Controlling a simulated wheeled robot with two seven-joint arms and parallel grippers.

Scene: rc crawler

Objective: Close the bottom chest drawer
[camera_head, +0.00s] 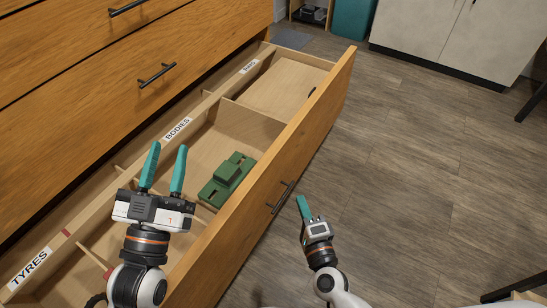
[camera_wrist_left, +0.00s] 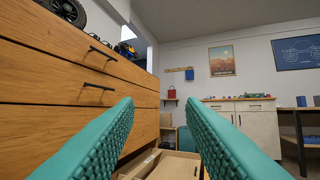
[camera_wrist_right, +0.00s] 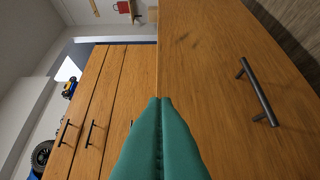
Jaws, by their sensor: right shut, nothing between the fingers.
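The bottom chest drawer (camera_head: 222,233) is pulled well out of the wooden chest (camera_head: 80,98). Its front carries a dark bar handle (camera_head: 281,198), which also shows in the right wrist view (camera_wrist_right: 258,92). My left gripper (camera_head: 164,168) is open and empty, above the drawer's inside. The left wrist view shows its two teal fingers apart (camera_wrist_left: 165,125). My right gripper (camera_head: 303,207) is outside the drawer, just in front of its front panel near the handle. Its fingers are shut with nothing between them in the right wrist view (camera_wrist_right: 161,105). Whether they touch the panel I cannot tell.
The drawer has labelled compartments; a green body part (camera_head: 228,178) lies in the BODIES one. The drawers above are shut. Wooden floor (camera_head: 400,190) in front of the drawer is clear. A pale cabinet (camera_head: 445,38) and a teal bin (camera_head: 352,18) stand at the back.

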